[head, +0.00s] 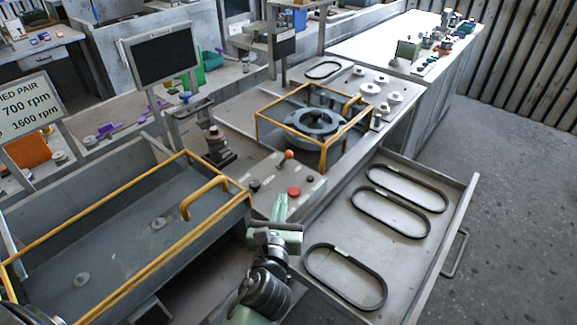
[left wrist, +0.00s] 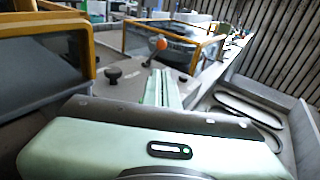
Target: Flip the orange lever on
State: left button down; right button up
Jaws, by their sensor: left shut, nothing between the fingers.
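The orange lever (head: 288,155) stands up from the grey control panel (head: 272,178), with an orange ball on a thin stem. In the left wrist view the orange lever (left wrist: 158,43) shows just beyond my fingertips, its stem leaning. My left gripper (head: 281,197) is shut and empty, with its pale green fingers at the front edge of the panel, short of the lever. In the left wrist view the shut fingers of my left gripper (left wrist: 159,73) point towards the panel and cover part of it. My right gripper is not in view.
A red button (head: 294,192) and a black knob (head: 254,186) sit close to my fingers. A yellow-framed guard (head: 322,137) surrounds the blower housing behind the panel. A large yellow-railed bin (head: 120,262) stands left. An open drawer (head: 405,258) with belts is right.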

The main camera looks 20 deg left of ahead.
pick_arm(q)
jog(key=p, duration=0.2)
send_near(285, 160)
jog(key=w, duration=0.2)
jog(key=w+r, duration=0.1)
jog(key=w, duration=0.2)
jog(key=shift+w+a+r, duration=0.1)
jog(key=shift+w, duration=0.05)
